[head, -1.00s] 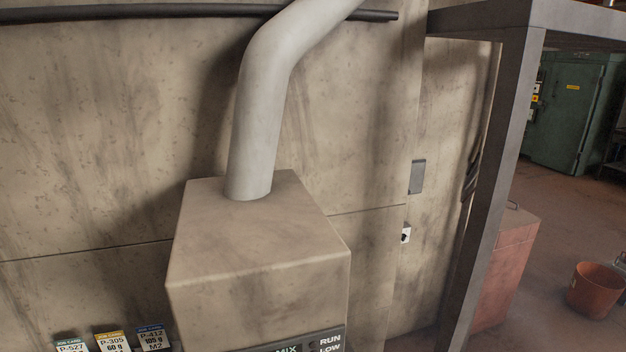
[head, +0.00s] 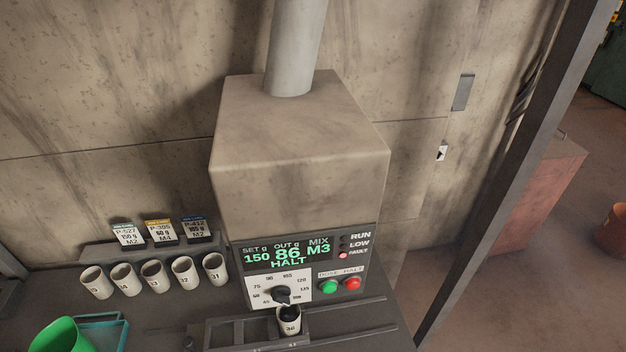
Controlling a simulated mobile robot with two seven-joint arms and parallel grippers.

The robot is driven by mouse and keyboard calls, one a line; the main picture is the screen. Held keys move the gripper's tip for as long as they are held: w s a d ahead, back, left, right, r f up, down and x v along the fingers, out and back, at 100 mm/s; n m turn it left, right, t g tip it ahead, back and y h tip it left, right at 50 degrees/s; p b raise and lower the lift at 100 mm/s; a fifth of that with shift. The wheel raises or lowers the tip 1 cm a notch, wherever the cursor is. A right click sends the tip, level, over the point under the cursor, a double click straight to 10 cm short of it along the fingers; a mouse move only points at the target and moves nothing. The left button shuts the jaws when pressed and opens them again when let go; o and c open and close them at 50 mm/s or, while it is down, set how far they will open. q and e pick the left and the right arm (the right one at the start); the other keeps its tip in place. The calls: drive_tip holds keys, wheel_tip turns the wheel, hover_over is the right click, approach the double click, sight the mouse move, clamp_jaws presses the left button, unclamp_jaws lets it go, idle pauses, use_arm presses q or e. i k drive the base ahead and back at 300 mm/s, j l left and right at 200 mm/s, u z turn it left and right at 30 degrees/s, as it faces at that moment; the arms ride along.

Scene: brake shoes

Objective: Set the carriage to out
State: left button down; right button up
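The dosing machine (head: 300,140) is a beige box with a control panel on its front. A dark slide with rails (head: 350,326) runs below the panel; it looks like the carriage track, and its lower part is cut off by the frame. A pale cup marked 30 (head: 289,326) with dark contents stands at the slide, below the dial (head: 281,295). I cannot tell the carriage's exact position. Neither of my grippers is in view.
The display (head: 287,252) reads set 150, out 86, M3, HALT, with the fault lamp lit red. Green (head: 328,287) and red (head: 352,284) buttons sit below it. Several numbered cups (head: 153,274), cards (head: 161,231) and a green container (head: 60,337) are at left.

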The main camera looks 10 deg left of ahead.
sight(260, 331)
drive_tip(key=u, duration=0.85)
